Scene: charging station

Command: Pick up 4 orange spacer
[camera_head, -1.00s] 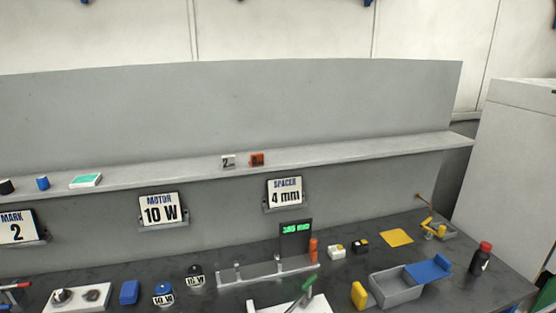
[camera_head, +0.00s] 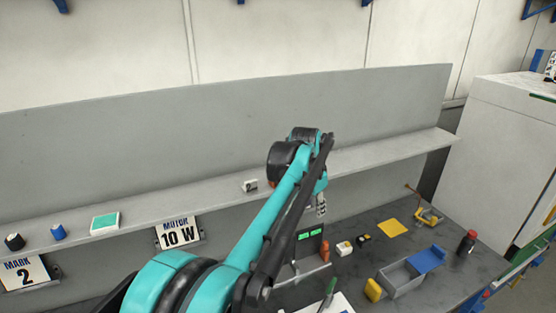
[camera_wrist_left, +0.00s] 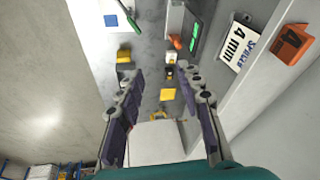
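The orange spacer (camera_wrist_left: 290,43) with a dark marking sits on the shelf at the upper right of the left wrist view, beside the SPACER 4 mm sign (camera_wrist_left: 238,46). In the head view my left arm hides nearly all of it and the sign. My left gripper (camera_wrist_left: 158,73) is open and empty, its fingers spread apart; the spacer lies outside them, to the right. My right gripper is not in view.
The long grey shelf (camera_head: 390,152) runs above the dark bench. The shelf's right end is clear.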

